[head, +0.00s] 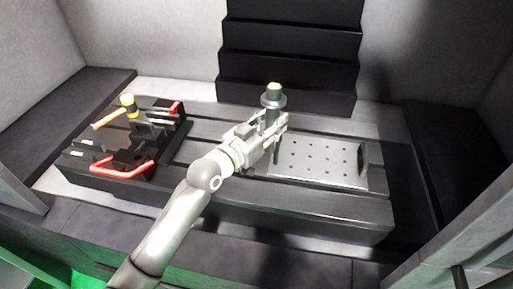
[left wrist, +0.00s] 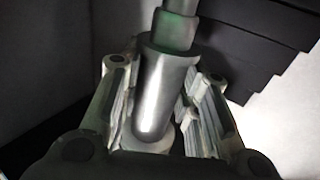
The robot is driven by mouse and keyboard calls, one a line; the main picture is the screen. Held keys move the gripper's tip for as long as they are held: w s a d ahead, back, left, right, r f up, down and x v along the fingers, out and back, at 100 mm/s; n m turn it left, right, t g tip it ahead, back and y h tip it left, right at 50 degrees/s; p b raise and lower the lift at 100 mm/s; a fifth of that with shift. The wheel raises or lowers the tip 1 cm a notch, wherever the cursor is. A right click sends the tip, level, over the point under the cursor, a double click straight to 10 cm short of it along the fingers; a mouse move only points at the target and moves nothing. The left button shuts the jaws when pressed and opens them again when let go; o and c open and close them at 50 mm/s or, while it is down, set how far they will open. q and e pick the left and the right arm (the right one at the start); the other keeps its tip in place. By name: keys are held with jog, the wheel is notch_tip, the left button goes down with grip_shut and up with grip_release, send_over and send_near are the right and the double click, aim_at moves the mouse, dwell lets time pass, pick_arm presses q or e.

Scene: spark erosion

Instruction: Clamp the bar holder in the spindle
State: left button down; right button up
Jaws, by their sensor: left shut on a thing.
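The bar holder (head: 272,98) is a grey, stepped cylinder with a collar and a pale greenish top. It stands roughly upright in my left gripper (head: 268,132), above the slotted machine table. A thin dark rod (head: 277,153) shows just below the gripper. In the left wrist view, the bar holder (left wrist: 165,90) lies between the two fingers of my left gripper (left wrist: 158,125), which are shut on it; its upper part narrows and runs out of the top of the picture. I cannot make out the spindle in either view. My right gripper is not in view.
A perforated plate (head: 318,165) with an upright dark block (head: 363,158) lies right. Black stepped covers (head: 290,50) rise behind.

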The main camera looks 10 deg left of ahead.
pick_arm(q)
jog(key=w+a+r+m+g+h+p, duration=0.1)
jog(key=w+r, duration=0.4)
jog(key=r, duration=0.6)
jog(key=w+a+r+m+g+h+p, duration=0.1)
jog(key=w+r+p, duration=0.2)
jog(key=w+r, duration=0.3)
jog(key=shift+w+a+r+h+p, duration=0.25)
jog(key=shift+r+h+p, duration=0.15)
jog(key=shift+r, duration=2.2)
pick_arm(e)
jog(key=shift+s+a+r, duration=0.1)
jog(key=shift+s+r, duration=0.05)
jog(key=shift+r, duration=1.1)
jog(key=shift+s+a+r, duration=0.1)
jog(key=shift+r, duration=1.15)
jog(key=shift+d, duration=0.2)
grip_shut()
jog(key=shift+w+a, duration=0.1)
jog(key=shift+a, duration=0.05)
